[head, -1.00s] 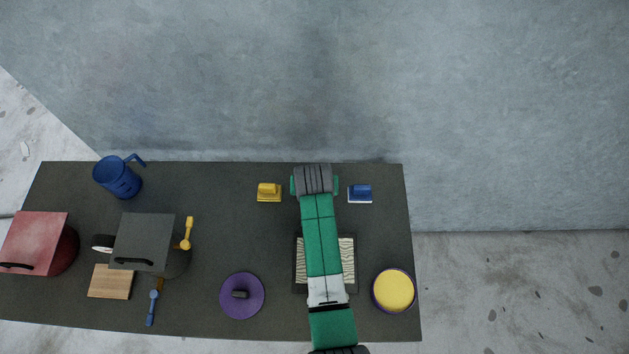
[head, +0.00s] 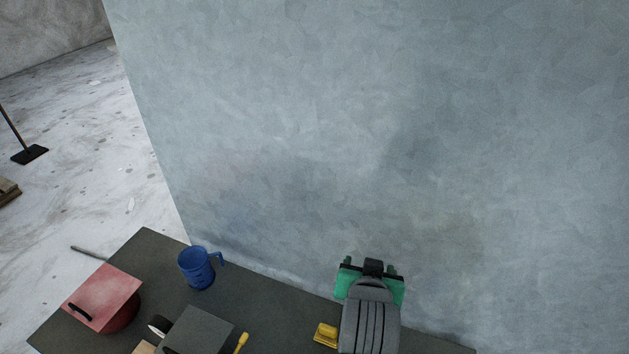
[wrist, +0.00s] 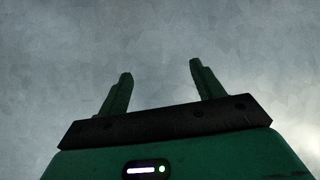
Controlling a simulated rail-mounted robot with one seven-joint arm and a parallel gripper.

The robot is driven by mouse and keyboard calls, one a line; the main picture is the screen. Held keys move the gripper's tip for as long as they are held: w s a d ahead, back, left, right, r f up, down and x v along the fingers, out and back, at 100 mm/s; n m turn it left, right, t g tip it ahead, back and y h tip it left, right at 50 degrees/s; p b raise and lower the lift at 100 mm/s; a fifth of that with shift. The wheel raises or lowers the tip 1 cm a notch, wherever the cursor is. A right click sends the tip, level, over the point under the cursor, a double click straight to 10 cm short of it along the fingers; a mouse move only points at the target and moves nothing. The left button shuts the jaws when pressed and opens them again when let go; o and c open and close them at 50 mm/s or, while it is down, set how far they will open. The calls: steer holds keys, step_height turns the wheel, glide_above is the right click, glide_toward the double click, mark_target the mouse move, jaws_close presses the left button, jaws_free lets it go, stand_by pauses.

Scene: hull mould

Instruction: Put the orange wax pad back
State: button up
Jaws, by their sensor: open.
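My gripper (head: 369,264) is at the far side of the table in the head view, in front of the wall. In the wrist view, its two green fingers (wrist: 160,70) stand apart with nothing between them and only wall beyond. I see no clearly orange pad in either current view. A small yellow block with a raised grip (head: 326,334) sits on the table, left of my arm in the head view. I cannot tell whether it is the wax pad. The table right of my arm is mostly out of view.
The dark table (head: 285,305) runs along the grey wall (head: 300,150). A blue jug (head: 196,268), a red-lidded pot (head: 104,297), a dark-lidded pot (head: 198,333) and a yellow-handled tool (head: 241,343) stand to the left.

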steer(key=s+a+r+n+t, duration=0.1)
steer(key=s+a+r+t, duration=0.2)
steer(key=r, duration=0.7)
steer(key=s+a+r+t+y, duration=0.1)
steer(key=s+a+r+t, duration=0.15)
steer(key=r, duration=0.75)
steer(key=s+a+r+n+t, duration=0.1)
steer(key=s+a+r+t, duration=0.2)
steer(key=r, duration=0.6)
steer(key=s+a+r+t+y, duration=0.1)
steer(key=s+r+t, duration=0.1)
steer(key=s+r, duration=0.3)
steer(key=s+a+r+n+t, duration=0.1)
steer(key=s+a+r+t, duration=0.1)
steer(key=s+r, duration=0.3)
steer(key=shift+a+r+n+t+y, duration=0.3)
steer(key=shift+r+t+y, duration=0.1)
steer(key=shift+r+t, duration=0.45)
step_height(320, 180, up, 21)
steer(key=p, duration=2.1)
step_height(320, 180, down, 47)
steer(key=b, duration=4.6)
steer(key=shift+d+r+b, duration=0.15)
steer(key=shift+d+b, duration=0.15)
